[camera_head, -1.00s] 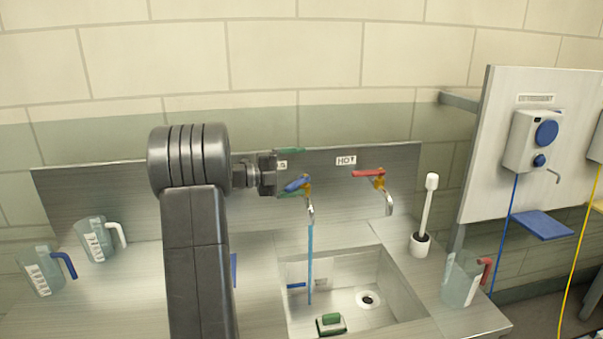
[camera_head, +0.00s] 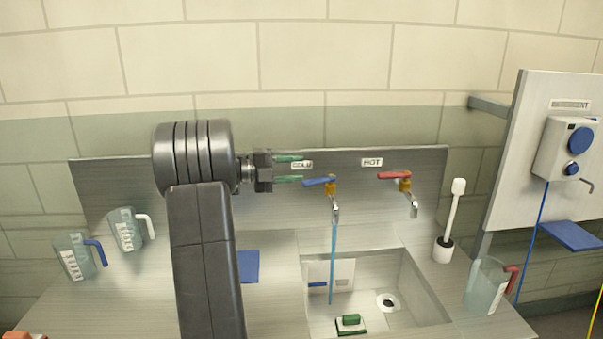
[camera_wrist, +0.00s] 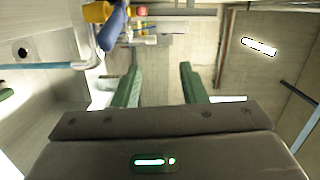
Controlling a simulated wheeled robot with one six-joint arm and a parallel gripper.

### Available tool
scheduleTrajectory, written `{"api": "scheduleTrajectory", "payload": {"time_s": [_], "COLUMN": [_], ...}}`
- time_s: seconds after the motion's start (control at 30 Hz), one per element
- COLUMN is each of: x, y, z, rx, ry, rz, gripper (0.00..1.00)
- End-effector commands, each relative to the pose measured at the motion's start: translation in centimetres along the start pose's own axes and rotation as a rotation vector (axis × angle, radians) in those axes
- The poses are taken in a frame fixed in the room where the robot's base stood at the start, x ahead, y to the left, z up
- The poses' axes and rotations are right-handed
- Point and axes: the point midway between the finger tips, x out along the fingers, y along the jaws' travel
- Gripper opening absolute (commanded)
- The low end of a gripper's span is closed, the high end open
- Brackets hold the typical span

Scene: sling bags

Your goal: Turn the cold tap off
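The cold tap is under the COLD label, with a blue lever (camera_head: 318,182) pointing left, a brass body (camera_head: 331,188) and a metal spout (camera_head: 335,208). A blue water stream (camera_head: 333,262) runs from it into the sink. My gripper (camera_head: 289,169) is left of the lever, its two green fingers apart, one above the other, pointing right. The lower fingertip appears close to the lever's end; I cannot tell if they touch. In the wrist view the gripper (camera_wrist: 160,82) is open with nothing held, and the blue lever (camera_wrist: 113,26) is beyond the left finger.
The hot tap (camera_head: 396,176), with a red lever, stands right of the cold tap. The sink (camera_head: 425,290) holds a green scrubber (camera_head: 350,322). A white brush (camera_head: 452,215) and jug (camera_head: 487,287) are at right; two jugs (camera_head: 128,230) (camera_head: 77,257) at left.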

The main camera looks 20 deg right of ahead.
Motion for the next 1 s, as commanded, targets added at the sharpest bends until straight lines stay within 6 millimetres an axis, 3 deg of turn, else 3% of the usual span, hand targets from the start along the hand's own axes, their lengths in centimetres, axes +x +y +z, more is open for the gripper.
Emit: {"api": "scheduleTrajectory", "payload": {"time_s": [1.0], "x": [-6.6], "y": [1.0], "z": [0.3], "rx": [-0.011], "ry": [0.001], "rz": [0.006], "gripper": [0.36]}}
